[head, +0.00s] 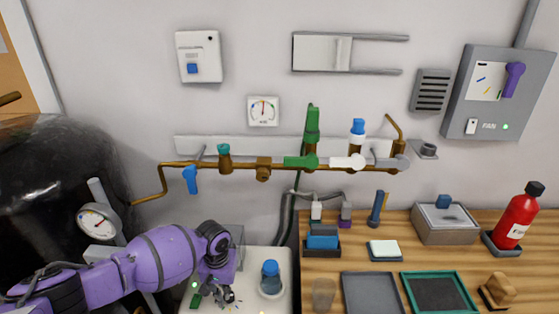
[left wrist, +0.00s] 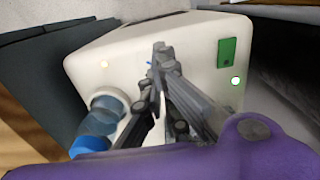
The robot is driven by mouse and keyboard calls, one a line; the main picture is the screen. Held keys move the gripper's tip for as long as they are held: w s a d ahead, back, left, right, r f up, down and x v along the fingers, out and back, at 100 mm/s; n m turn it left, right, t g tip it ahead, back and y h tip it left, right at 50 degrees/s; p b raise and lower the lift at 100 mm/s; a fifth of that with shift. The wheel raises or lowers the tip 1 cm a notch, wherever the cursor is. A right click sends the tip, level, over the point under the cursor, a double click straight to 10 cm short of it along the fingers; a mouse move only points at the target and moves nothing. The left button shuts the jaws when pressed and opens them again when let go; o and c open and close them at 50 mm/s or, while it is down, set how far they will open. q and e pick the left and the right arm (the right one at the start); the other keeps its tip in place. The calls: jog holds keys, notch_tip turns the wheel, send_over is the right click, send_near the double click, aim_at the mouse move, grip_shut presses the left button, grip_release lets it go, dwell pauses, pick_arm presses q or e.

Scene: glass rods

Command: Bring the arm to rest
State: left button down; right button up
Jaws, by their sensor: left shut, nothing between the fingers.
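My left arm, purple with grey bands, comes in from the left in the head view. Its left gripper (head: 222,297) is low over a white box-like unit (head: 262,255). In the left wrist view the gripper (left wrist: 160,50) is shut and empty, its fingertips close over the white unit's top. A blue-capped clear bottle (head: 271,280) stands on the unit, to the right of the gripper in the head view. It also shows in the left wrist view (left wrist: 97,128), beside the fingers. My right gripper is not in view.
A wooden bench (head: 379,237) lies to the right with a grey tray (head: 372,293), a green-framed tray (head: 440,292), a metal box (head: 445,224) and a red extinguisher (head: 518,216). A brass pipe (head: 240,166) with valves runs along the wall. A dark rounded tank (head: 55,180) stands at left.

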pick_arm(q)
jog(key=shift+s+f, duration=0.1)
jog(key=shift+f, duration=0.05)
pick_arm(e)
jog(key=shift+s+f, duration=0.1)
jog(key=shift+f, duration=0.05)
